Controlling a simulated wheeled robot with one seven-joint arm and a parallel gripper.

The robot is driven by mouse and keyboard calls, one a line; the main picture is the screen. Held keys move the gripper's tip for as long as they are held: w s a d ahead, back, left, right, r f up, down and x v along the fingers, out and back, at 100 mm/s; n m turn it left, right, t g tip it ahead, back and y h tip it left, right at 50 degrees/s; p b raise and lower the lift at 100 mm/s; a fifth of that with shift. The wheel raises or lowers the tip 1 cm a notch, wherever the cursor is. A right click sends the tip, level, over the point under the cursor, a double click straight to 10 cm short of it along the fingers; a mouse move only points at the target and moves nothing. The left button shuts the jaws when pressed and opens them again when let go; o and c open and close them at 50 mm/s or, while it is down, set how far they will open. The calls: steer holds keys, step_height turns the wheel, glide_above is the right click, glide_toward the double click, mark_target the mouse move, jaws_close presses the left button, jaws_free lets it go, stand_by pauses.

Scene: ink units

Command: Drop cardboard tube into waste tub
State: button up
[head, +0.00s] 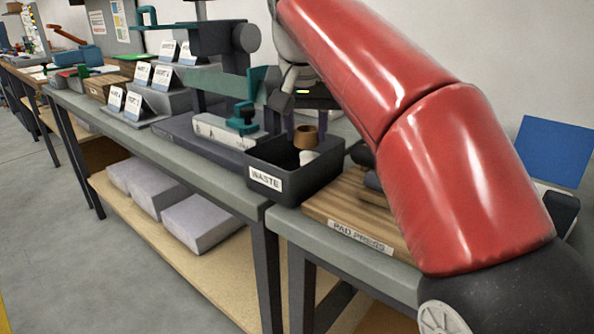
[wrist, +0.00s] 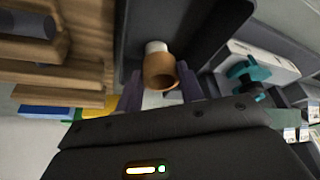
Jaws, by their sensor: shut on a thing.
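A brown cardboard tube (head: 306,137) is held upright between the fingers of my gripper (head: 305,130), which is shut on it. The tube also shows in the wrist view (wrist: 160,72), between my gripper's fingers (wrist: 158,92). The dark waste tub (head: 282,183) has a white label reading WASTE and stands at the bench corner. The tube is over the tub's opening in the head view, seemingly near rim height; its exact height is hard to tell.
A wooden board labelled PAD PRESS (head: 345,225) lies right of the tub, partly behind my red arm. Left of the tub are a whitish block with a teal clamp (head: 242,118) and labelled stands (head: 133,104). Pale boxes (head: 204,221) sit on the lower shelf.

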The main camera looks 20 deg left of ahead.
steer(key=shift+f, duration=0.15)
steer(key=o, duration=1)
steer(key=v, duration=0.7)
steer(key=shift+s+r+p, duration=0.2)
steer(key=shift+r+p, duration=0.1)
steer(key=shift+s, duration=0.1)
